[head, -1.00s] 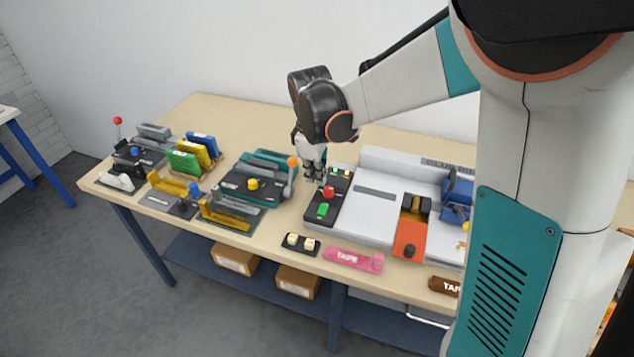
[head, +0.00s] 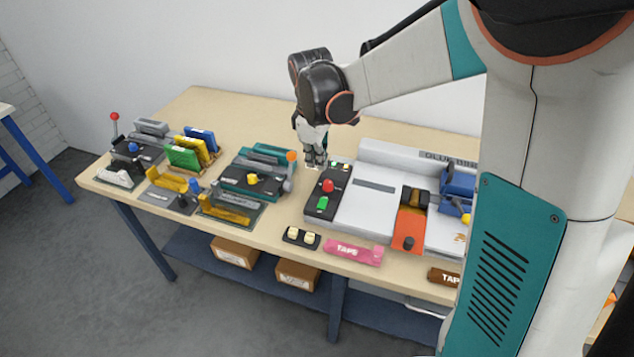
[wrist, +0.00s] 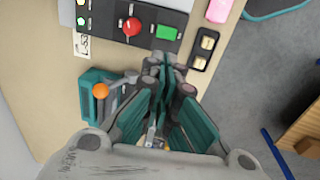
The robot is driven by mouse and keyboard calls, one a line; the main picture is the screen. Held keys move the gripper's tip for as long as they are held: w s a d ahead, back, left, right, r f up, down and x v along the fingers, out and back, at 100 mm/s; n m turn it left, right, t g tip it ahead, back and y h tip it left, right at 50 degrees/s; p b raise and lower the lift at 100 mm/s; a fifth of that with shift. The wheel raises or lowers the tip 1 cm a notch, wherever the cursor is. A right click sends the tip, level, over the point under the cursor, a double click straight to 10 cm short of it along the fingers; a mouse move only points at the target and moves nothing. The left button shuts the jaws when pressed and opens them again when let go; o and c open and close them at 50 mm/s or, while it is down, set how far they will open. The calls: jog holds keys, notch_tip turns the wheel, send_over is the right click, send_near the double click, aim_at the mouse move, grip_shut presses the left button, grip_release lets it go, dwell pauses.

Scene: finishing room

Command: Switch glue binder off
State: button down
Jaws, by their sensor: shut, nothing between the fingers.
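The glue binder (head: 375,215) is a pale grey machine on the bench with "GLUE" lettering on its back edge. Its black control panel (head: 316,214) at the left end carries a round red button (head: 328,186) and a green rectangular button (head: 322,203). The wrist view also shows the red button (wrist: 131,27) and green button (wrist: 166,32), with small indicator lights (wrist: 81,20) at the panel's far end. My gripper (head: 315,164) is shut and empty, above the bench near the panel's rear left corner. I cannot tell its exact height. My arm hides the binder's right end.
A teal device (head: 255,176) with an orange-knobbed lever (head: 291,157) stands left of the panel. A small two-button block (head: 301,237) and pink tape (head: 353,252) lie in front. Several other tools fill the bench's left side. The bench behind is clear.

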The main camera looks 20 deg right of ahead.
jog(key=b, duration=0.4)
send_over(317, 204)
jog(key=f, duration=1.2)
jog(key=shift+w+d+f, duration=0.15)
jog(key=shift+w+f, duration=0.15)
jog(key=shift+w+f+b, duration=0.1)
jog(key=shift+f+b, duration=0.2)
jog(key=shift+f, duration=0.4)
jog(key=shift+d, duration=0.1)
jog(key=shift+w+d+f+b, duration=0.1)
jog(key=shift+f+b, duration=0.2)
jog(key=shift+f, duration=0.05)
jog(key=shift+s, duration=0.2)
jog(key=shift+s+a+r, duration=0.1)
jog(key=shift+s+a, duration=0.4)
jog(key=shift+a, duration=0.05)
